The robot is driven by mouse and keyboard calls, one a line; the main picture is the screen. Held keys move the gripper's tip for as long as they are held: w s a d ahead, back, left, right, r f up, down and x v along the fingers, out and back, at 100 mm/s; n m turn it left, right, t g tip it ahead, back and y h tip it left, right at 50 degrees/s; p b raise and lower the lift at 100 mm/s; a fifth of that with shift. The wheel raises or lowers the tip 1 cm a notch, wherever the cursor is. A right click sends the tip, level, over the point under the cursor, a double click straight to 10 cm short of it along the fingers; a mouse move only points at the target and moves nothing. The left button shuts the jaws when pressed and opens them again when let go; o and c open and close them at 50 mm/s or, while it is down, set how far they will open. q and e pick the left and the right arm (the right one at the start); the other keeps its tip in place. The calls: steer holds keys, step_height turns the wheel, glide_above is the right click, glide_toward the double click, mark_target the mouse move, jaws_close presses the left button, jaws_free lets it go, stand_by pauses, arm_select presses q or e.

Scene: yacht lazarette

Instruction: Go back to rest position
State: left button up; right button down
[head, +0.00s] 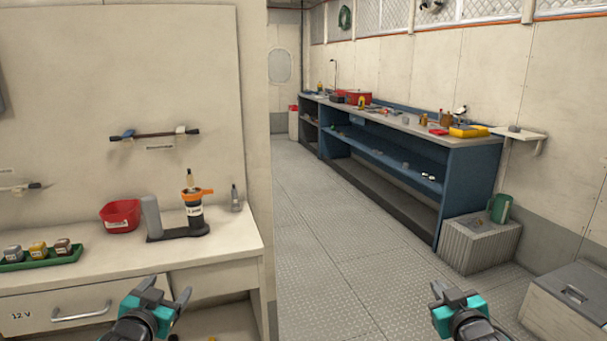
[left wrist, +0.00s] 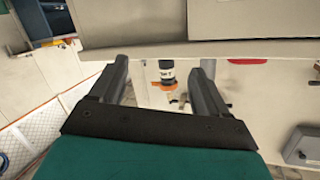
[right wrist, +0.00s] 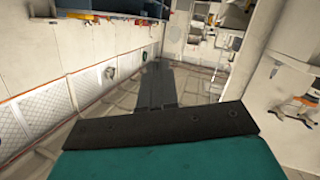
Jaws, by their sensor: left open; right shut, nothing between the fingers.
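My left gripper (head: 168,291) is in front of the white counter's drawer, low in the head view. It is open and empty; its two fingers stand apart in the left wrist view (left wrist: 163,68). My right gripper (head: 440,289) is over the open floor at the lower right of the head view. Its fingers are together with nothing between them, as the right wrist view (right wrist: 158,72) also shows. Both grippers are clear of the furniture as far as I can see.
The white counter (head: 240,246) at left holds a red bin (head: 120,215), a green tray (head: 82,254) and a black container with an orange rim (head: 196,212). A blue workbench (head: 470,185), ribbed box (head: 482,250) and grey-lidded chest (head: 570,295) stand at right. The floor (head: 330,240) between is clear.

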arm_select(q)
steer(key=s+d+f+g, duration=0.1)
steer(key=s+d+f, duration=0.2)
steer(key=s, duration=0.7)
steer(key=s+d+f+g+h, duration=0.1)
steer(key=s+d+f, duration=0.3)
steer(key=s+f, duration=0.4)
steer(key=s+d+f+n+g+h, duration=0.1)
steer(key=s+d+f+g, duration=0.2)
steer(key=s, duration=0.8)
step_height(320, 180, down, 2)
steer(key=shift+s+d+f, duration=0.15)
steer(key=shift+s+d, duration=0.2)
steer(key=shift+d, duration=0.2)
arm_select(e)
steer(key=s+a+f+g, duration=0.1)
steer(key=s+a+f, duration=0.2)
steer(key=s, duration=0.7)
steer(key=s+a+f+g+y, duration=0.1)
steer(key=s+a+f, duration=0.3)
steer(key=s+f, duration=0.4)
steer(key=s+a+f+m+g+y, duration=0.1)
steer(key=s+a+f+g, duration=0.2)
steer(key=s, duration=0.8)
step_height(320, 180, down, 2)
steer(key=shift+s+a+f, duration=0.15)
steer(key=shift+s+a, duration=0.2)
steer(key=shift+a, duration=0.25)
